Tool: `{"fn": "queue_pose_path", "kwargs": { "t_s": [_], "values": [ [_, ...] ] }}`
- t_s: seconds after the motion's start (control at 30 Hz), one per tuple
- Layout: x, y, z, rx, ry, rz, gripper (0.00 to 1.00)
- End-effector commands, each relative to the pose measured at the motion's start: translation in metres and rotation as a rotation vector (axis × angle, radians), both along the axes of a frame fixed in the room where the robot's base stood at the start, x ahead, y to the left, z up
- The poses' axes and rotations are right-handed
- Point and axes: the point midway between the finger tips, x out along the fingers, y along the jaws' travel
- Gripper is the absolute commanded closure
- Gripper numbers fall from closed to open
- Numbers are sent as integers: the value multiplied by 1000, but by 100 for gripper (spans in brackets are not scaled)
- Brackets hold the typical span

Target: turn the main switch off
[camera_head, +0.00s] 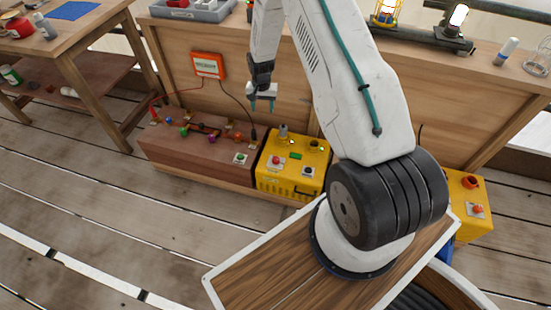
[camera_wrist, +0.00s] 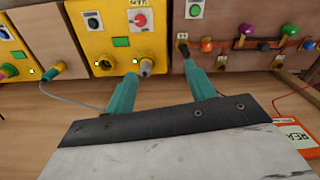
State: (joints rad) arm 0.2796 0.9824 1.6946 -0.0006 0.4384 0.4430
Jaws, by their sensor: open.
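The main switch looks to be the red rotary knob on a white plate (camera_wrist: 140,20) in the wrist view, beside partly cropped, upside-down lettering. It is on top of a yellow box (camera_wrist: 95,45), and the knob also shows in the head view (camera_head: 276,160). A small green panel (camera_wrist: 120,42) sits near it, with a lit green dot by a socket. My gripper (camera_head: 262,105) is open and empty, above and behind the box. In the wrist view its two teal fingers (camera_wrist: 160,75) are apart, short of the knob. The knob's exact setting is too small to tell.
A grey plug (camera_wrist: 146,67) stands up from the box near my left finger. A brown panel (camera_head: 190,150) with coloured knobs and a black plug (camera_wrist: 182,45) adjoins it. An orange meter (camera_head: 208,65) hangs on the wooden wall behind. Another yellow box (camera_head: 466,190) stands at right.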

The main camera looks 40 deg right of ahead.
Motion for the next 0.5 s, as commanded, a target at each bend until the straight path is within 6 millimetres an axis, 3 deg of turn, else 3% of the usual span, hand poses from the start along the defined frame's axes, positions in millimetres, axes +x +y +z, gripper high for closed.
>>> {"fn": "queue_pose_path", "kwargs": {
  "t_s": [0.03, 0.2, 0.33, 0.5],
  "values": [
    [-6, -6, -39, 4, 13, -28, 45],
    [-25, -20, -141, 8, 21, -112, 45],
    [-41, -25, -194, 9, 23, -156, 45],
    [-53, -27, -227, 9, 24, -184, 45]
  ]
}}
